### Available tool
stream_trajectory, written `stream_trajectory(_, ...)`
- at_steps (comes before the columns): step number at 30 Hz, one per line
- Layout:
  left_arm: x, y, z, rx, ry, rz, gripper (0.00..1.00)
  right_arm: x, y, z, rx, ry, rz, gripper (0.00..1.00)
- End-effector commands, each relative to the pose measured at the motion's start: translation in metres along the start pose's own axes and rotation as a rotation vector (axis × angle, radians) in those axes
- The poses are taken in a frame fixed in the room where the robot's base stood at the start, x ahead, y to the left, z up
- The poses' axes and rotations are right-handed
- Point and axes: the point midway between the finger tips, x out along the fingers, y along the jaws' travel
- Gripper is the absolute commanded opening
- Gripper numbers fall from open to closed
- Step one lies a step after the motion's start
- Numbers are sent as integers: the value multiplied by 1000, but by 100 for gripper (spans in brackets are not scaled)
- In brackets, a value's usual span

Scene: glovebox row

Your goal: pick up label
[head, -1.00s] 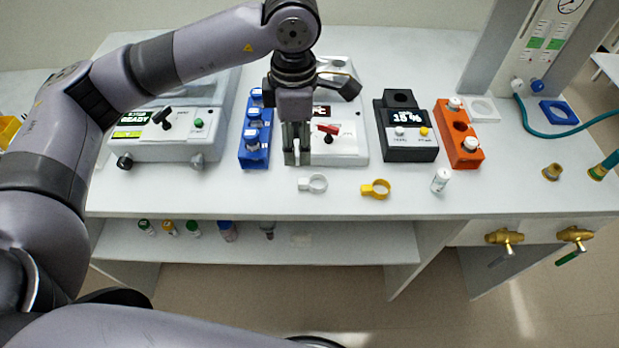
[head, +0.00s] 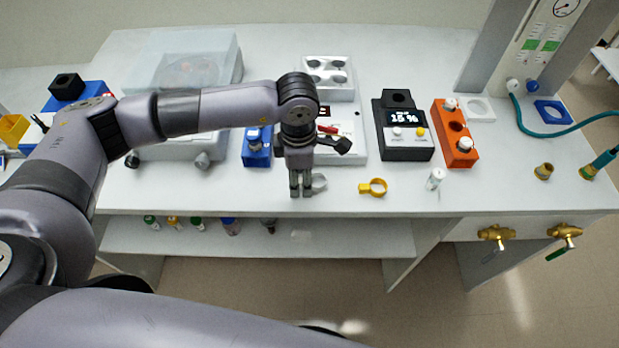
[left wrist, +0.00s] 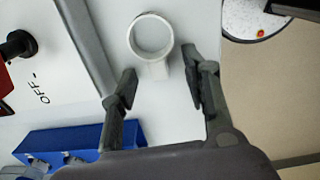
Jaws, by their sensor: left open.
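A white ring with a flat tab (head: 320,183), which looks like the label, lies on the bench near its front edge, partly hidden by my left gripper in the head view. My left gripper (head: 301,190) is open and points down beside it. In the left wrist view the white ring's tab (left wrist: 158,70) lies between the lines of the two open fingers (left wrist: 160,78), with the ring beyond the fingertips. No contact shows. A similar yellow ring with a tab (head: 373,188) lies to the right. My right gripper is not in view.
A blue vial rack (head: 257,150) and a white device with a red switch stand behind the gripper. The bench front edge is close.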

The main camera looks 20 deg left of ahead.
Motion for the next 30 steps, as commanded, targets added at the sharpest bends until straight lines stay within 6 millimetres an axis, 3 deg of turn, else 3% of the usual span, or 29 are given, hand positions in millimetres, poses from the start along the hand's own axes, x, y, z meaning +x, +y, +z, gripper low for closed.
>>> stream_trajectory(3,0,0,0,0,0,0,42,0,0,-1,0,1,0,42)
stream_trajectory(19,0,0,0,0,0,-1,7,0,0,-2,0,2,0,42)
stream_trajectory(30,-1,0,0,0,0,0,6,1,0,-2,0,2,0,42)
